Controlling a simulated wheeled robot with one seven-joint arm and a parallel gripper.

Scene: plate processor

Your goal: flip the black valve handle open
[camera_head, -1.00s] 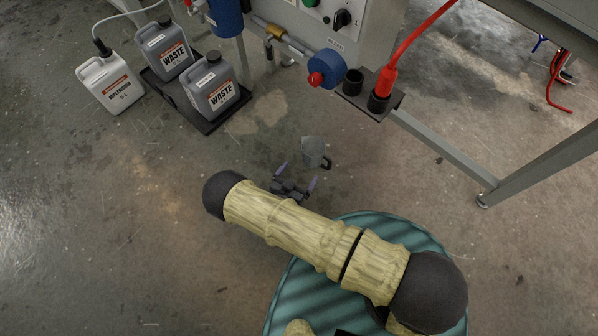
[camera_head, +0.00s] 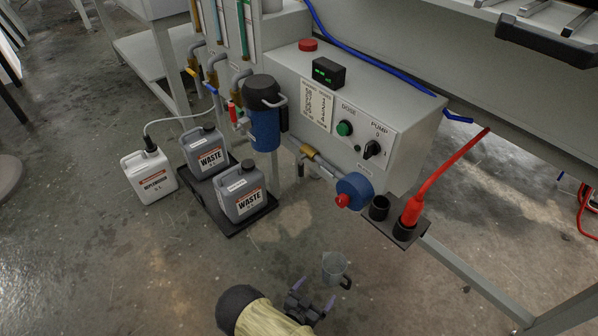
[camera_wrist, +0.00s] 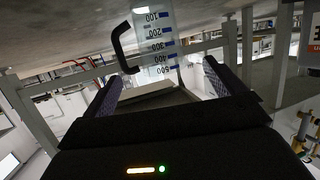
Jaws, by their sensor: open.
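Below the pump box in the head view, a pipe with a brass fitting (camera_head: 308,150) runs toward the blue round cap. A small dark part hangs by this fitting, but it is too small to tell whether it is the black valve handle or how it is turned. My gripper (camera_head: 312,293) is low in the head view, well below the pipe, open and empty. It also shows in the wrist view (camera_wrist: 160,88), fingers spread. A clear measuring jug (camera_head: 333,267) with a black handle is just past the fingertips; it also shows in the wrist view (camera_wrist: 155,40).
Valves with yellow (camera_head: 191,72), blue (camera_head: 211,88) and red (camera_head: 232,112) handles sit on the left pipes. A blue filter (camera_head: 263,120) stands beside the control box (camera_head: 370,110). Waste cans (camera_head: 240,190) sit on a black tray. A red plug (camera_head: 411,208) and a table leg are at right.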

